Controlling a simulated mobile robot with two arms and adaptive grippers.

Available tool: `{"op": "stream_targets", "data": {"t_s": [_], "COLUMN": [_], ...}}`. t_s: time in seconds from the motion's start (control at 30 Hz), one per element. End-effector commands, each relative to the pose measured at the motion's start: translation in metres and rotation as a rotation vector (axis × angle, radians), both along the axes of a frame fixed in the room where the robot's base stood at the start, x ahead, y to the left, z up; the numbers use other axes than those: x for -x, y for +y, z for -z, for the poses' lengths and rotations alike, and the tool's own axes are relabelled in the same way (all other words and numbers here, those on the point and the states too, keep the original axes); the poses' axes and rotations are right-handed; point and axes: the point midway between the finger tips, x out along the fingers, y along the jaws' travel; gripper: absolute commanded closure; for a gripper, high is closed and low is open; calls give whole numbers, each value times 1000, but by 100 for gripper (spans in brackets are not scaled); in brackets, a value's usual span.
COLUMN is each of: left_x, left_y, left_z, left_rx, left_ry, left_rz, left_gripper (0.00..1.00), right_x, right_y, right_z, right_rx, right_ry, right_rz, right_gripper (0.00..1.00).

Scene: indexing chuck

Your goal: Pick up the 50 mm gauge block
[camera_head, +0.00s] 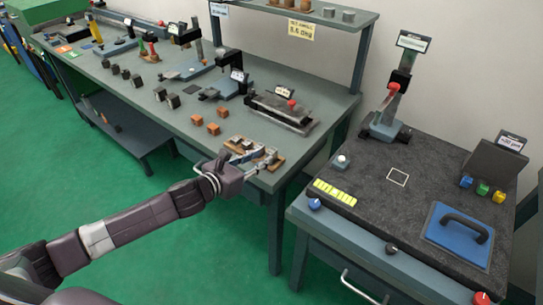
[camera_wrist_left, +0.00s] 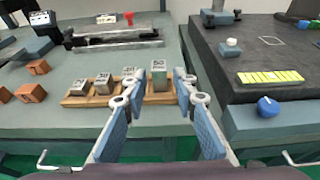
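A wooden rack (camera_wrist_left: 98,100) on the bench's near right corner holds a row of grey gauge blocks. My left gripper (camera_wrist_left: 161,82) is open and empty. In the wrist view its two fingers frame the tall block from the front; whether they reach around it I cannot tell. In the head view my left gripper (camera_head: 257,163) is at the rack (camera_head: 271,162) and partly hides the blocks. My right gripper is not in view.
Several brown cubes (camera_head: 213,128) lie left of the rack, with a long fixture (camera_head: 283,109) behind it. A dark granite plate (camera_head: 420,185) stands right of a gap, with yellow pieces (camera_head: 335,191) and a blue knob (camera_head: 314,204) at its near left edge.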

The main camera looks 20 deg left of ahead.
Motion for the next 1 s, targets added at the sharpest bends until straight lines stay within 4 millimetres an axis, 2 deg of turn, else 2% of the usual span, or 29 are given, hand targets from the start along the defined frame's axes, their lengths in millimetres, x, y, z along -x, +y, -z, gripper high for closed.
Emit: {"op": "stream_targets", "data": {"t_s": [0.1, 0.33, 0.7, 1.0], "left_x": [-11, -22, -58, -62], "left_y": [-5, -8, -19, -20], "left_z": [1, 5, 19, 22], "left_rx": [3, 6, 5, 4], "left_ry": [-2, 1, 1, 1], "left_rz": [0, -1, -1, 0], "left_gripper": [74, 74, 74, 74], "right_x": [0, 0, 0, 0], "right_y": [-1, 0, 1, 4], "right_z": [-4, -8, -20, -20], "right_rx": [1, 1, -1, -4], "right_ry": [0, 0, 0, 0], "right_rz": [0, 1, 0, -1], "right_gripper": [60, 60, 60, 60]}}
